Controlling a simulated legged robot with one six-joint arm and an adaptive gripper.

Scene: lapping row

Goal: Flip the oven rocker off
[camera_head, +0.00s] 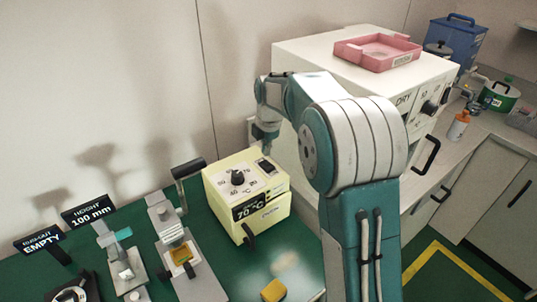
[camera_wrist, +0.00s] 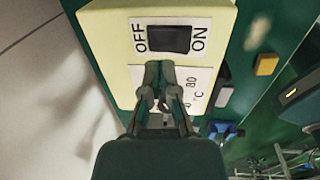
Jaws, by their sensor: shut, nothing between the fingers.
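The pale yellow oven (camera_head: 262,212) stands on the green bench, with a dial (camera_head: 237,178) and a 70 °C sign on it. Its dark rocker (camera_head: 266,166) is on the top panel, to the right of the dial. In the wrist view the black rocker (camera_wrist: 170,39) lies between the printed words OFF on the left and ON on the right. I cannot tell which side is pressed. My gripper (camera_wrist: 160,68) is shut and empty, its fingertips just below the rocker in that view. In the head view my gripper (camera_head: 267,148) is above the rocker; contact cannot be told.
A large white cabinet (camera_head: 300,62) with a pink tray (camera_head: 350,52) on top stands close behind my arm. Metal stands (camera_head: 165,222) and signs (camera_head: 88,210) are left of the oven. A yellow block (camera_head: 273,290) lies in front on the bench.

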